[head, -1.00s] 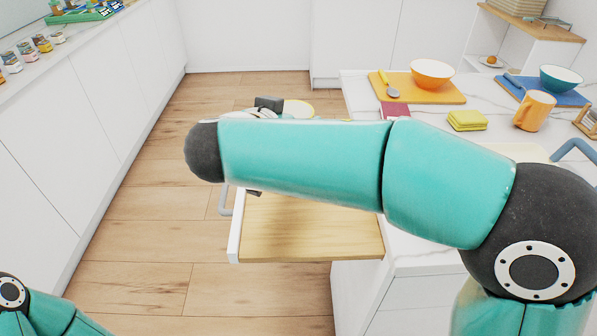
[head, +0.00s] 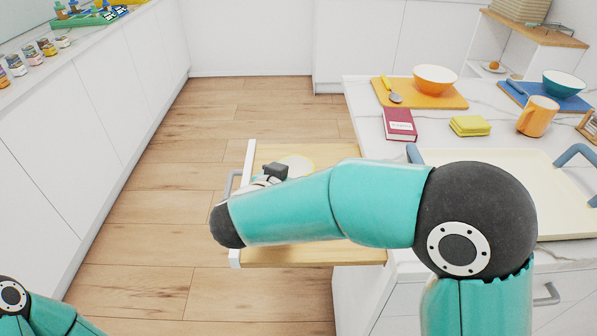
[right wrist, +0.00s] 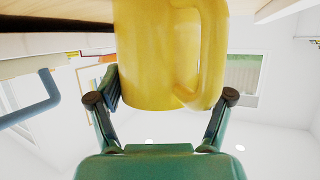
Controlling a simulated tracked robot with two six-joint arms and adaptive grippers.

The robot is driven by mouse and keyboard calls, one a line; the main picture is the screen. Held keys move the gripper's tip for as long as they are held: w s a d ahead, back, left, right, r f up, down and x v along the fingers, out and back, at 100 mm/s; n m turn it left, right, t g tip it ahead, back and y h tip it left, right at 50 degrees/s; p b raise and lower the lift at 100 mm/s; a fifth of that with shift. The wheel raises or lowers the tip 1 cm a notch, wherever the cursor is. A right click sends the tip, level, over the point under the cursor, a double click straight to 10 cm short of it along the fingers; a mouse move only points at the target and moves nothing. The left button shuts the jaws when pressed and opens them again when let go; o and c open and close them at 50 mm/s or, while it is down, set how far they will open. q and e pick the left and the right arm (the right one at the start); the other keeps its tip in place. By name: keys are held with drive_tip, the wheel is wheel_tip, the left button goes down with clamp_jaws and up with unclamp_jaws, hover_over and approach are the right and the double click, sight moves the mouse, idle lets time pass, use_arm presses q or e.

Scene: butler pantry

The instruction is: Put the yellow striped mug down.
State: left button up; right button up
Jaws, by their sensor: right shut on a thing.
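The yellow mug (right wrist: 160,50) fills the upper middle of the right wrist view, with its handle on the right; I cannot make out stripes. My right gripper (right wrist: 170,92) is shut on it, one finger at each side. In the head view a pale yellow round part of the mug (head: 298,162) shows past the right gripper (head: 275,172), above the open wooden drawer (head: 345,254). My right arm hides much of the drawer, and I cannot tell whether the mug touches its floor. My left arm shows only at the lower left; its gripper is out of view.
The counter holds a cream tray (head: 470,160) with blue handles, a red book (head: 399,125), yellow cloths (head: 470,126), an orange mug (head: 537,117), an orange board (head: 445,98) with a bowl (head: 435,79), and a blue board (head: 570,103) with a teal bowl (head: 563,83). Open floor lies left of the drawer.

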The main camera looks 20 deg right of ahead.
drive_tip(key=shift+r, duration=0.1)
drive_tip(key=o, duration=1.4)
drive_tip(key=b+v, duration=0.2)
drive_tip(key=v, duration=1)
